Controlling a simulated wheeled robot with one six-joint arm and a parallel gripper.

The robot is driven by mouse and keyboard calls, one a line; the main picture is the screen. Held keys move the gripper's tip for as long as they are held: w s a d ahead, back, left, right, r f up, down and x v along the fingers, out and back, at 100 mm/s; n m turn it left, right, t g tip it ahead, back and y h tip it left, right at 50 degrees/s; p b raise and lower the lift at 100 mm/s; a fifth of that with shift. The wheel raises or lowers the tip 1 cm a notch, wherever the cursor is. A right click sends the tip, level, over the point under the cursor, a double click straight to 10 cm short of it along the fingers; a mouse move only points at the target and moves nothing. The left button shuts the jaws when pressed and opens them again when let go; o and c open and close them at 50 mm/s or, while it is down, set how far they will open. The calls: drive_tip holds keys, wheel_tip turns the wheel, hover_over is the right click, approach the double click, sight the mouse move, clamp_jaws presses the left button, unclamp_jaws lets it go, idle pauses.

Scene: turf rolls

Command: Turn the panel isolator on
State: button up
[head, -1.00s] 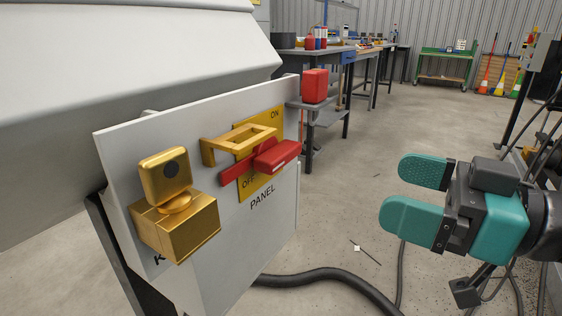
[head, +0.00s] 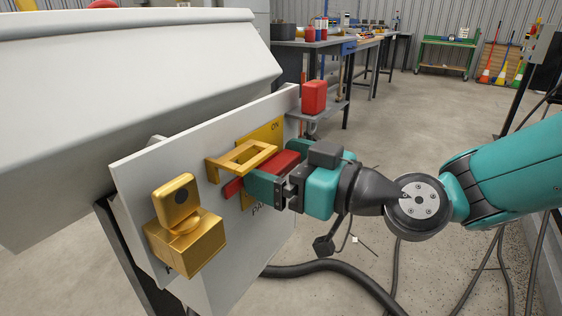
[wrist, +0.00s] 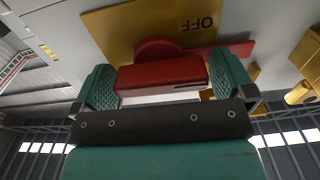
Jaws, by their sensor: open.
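The isolator is a red handle (head: 284,163) on a yellow plate (head: 262,134) marked ON at the top, fixed to a pale panel board (head: 135,165). The handle lies across the plate, roughly level. My gripper (head: 273,172) is at the handle from the right, its jaws open. In the wrist view my gripper's fingers (wrist: 162,84) stand on either side of the red handle (wrist: 162,74), with little room at each side. The OFF mark shows on the yellow plate (wrist: 125,30) there. In the head view the gripper hides OFF and part of the PANEL lettering.
A yellow bracket (head: 240,160) sticks out just left of the handle. A brass-coloured block with an upright knob (head: 185,240) is mounted at the board's lower left. A red box-shaped thing (head: 314,96) is behind the board's right edge. A dark hose (head: 335,272) lies on the floor below.

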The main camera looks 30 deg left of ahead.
drive_tip(key=c, duration=0.7)
drive_tip(key=shift+c, duration=0.2)
drive_tip(key=shift+m, duration=0.3)
drive_tip(key=m, duration=0.3)
drive_tip(key=shift+r+p, duration=0.1)
drive_tip(key=shift+p, duration=0.25)
drive_tip(key=m+p, duration=0.1)
drive_tip(key=m, duration=0.4)
drive_tip(key=shift+p, duration=0.3)
drive_tip(key=m+p, duration=0.3)
drive_tip(key=m, duration=0.2)
drive_tip(key=shift+w, duration=0.1)
drive_tip(key=shift+m+p, duration=1.2)
drive_tip(key=shift+m, duration=1.2)
